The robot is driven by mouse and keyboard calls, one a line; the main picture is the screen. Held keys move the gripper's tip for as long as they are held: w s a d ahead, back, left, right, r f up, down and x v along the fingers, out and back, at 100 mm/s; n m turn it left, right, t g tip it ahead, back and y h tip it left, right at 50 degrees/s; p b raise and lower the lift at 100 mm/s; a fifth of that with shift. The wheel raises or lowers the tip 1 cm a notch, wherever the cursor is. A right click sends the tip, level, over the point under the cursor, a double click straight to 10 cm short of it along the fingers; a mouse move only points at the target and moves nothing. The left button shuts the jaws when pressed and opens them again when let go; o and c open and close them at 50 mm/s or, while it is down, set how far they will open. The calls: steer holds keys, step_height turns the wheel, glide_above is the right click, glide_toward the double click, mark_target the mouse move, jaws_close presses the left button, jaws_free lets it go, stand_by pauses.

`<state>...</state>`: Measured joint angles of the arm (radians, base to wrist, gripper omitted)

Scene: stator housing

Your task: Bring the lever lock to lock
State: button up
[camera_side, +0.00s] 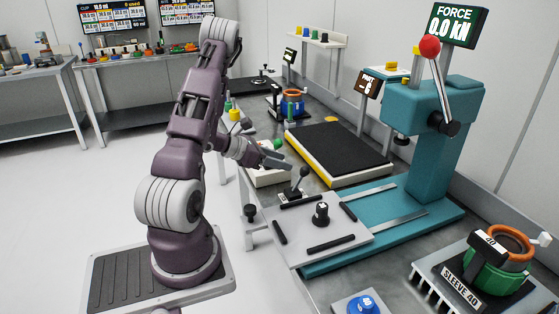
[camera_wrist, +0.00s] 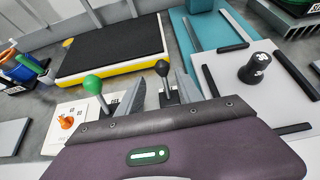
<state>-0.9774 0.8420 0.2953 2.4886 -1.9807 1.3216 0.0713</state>
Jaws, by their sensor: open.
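A black-knobbed lever (camera_side: 303,173) stands on a small dark base beside the white fixture plate (camera_side: 345,240); it leans slightly to the right in the side view. In the wrist view the lever's knob (camera_wrist: 162,68) shows between my finger tips. A second lever with a green knob (camera_wrist: 93,84) stands on a white panel (camera_wrist: 70,118) to the left. No label shows which is the lever lock. My gripper (camera_side: 284,160) is open and empty, just left of the black knob and apart from it in the side view. It also shows in the wrist view (camera_wrist: 160,88).
A black knob (camera_side: 320,213) and several dark bars sit on the fixture plate. A black mat with yellow edge (camera_side: 338,148) lies behind. A teal press (camera_side: 430,140) with a red-balled handle stands right. An orange valve handle (camera_wrist: 68,122) is on the white panel.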

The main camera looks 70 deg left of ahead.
mark_target(303, 168)
steer(key=shift+x, duration=4.35)
steer(key=shift+w+d+r, duration=0.1)
steer(key=shift+r, duration=0.05)
jaws_close()
steer(key=s, duration=0.8)
steer(key=shift+s, duration=0.25)
jaws_free()
steer(key=shift+w, duration=0.1)
steer(key=v, duration=0.6)
steer(key=shift+r, duration=0.1)
